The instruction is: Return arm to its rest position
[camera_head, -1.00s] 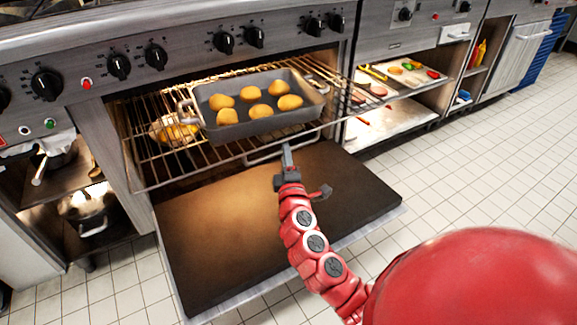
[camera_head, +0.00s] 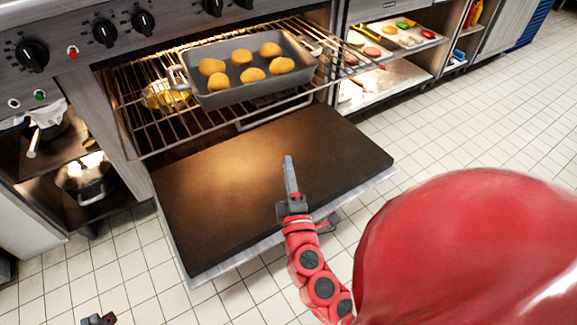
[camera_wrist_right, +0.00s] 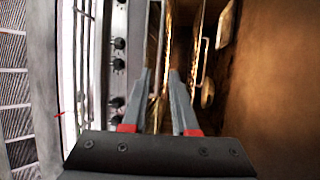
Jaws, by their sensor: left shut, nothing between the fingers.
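My right gripper (camera_head: 290,178) is over the lowered oven door (camera_head: 215,235), apart from the rack and pan in front of it. In the right wrist view its two grey fingers (camera_wrist_right: 160,100) stand apart with nothing between them. My left gripper (camera_head: 98,319) only just shows at the bottom left edge, above the floor. It is shut and empty, and most of it is cut off by the frame. A grey roasting pan (camera_head: 244,94) with several golden rolls sits on the pulled-out oven rack (camera_head: 150,137).
The oven door lies open and flat below the rack, its edge reaching out over the tiled floor (camera_head: 460,140). Shelves with pots (camera_head: 86,178) are at the left. A shelf with food trays (camera_head: 385,85) is at the right. The floor is clear.

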